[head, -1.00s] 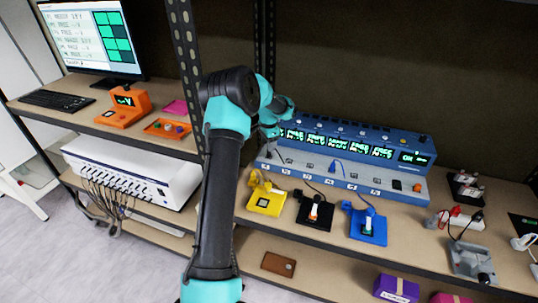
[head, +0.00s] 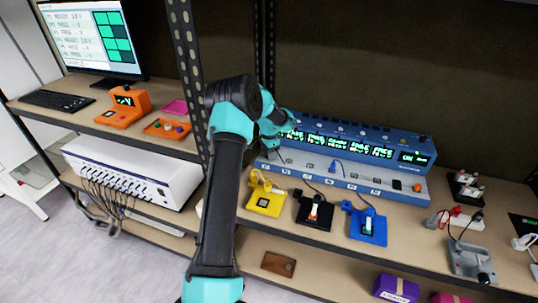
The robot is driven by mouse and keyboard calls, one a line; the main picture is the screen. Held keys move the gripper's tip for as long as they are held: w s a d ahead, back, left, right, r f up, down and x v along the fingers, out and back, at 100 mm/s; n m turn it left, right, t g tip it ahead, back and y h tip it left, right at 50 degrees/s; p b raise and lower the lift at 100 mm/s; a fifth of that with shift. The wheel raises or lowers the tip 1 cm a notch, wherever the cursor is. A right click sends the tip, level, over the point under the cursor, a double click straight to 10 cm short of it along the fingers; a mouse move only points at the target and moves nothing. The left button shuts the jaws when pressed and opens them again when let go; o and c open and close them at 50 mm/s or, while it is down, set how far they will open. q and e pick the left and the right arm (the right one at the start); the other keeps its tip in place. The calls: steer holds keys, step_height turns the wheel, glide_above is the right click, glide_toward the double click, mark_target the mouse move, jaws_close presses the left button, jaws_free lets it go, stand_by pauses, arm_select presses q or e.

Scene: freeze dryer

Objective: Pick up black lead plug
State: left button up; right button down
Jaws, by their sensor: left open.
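The blue bench device (head: 405,183) has a row of sockets and green displays. A blue plug (head: 333,167) stands in its front row. A black station (head: 314,213) with an orange-and-white part sits before it, and a dark lead (head: 318,190) runs from that station toward the device. The black lead plug itself is too small to make out. My left gripper (head: 275,152) is open at the left end of the device, partly hidden by its own wrist. Whether its fingers touch anything is unclear. My right gripper is out of view.
A yellow station (head: 265,201) and a blue station (head: 368,227) flank the black one on the shelf. A perforated black post (head: 187,75) stands left of my arm. A grey device (head: 468,261) and red and white plugs lie at the right.

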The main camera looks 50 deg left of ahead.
arm_select(q)
jaws_close()
stand_by(0.4)
steer(key=shift+r, duration=0.1)
steer(key=shift+r, duration=0.45)
step_height(320, 180, up, 3)
steer(key=shift+f, duration=0.1)
steer(key=s+d+r, duration=0.1)
steer(key=s+d, duration=0.9)
steer(key=d, duration=0.2)
steer(key=shift+s, duration=0.3)
steer(key=shift+r, duration=0.25)
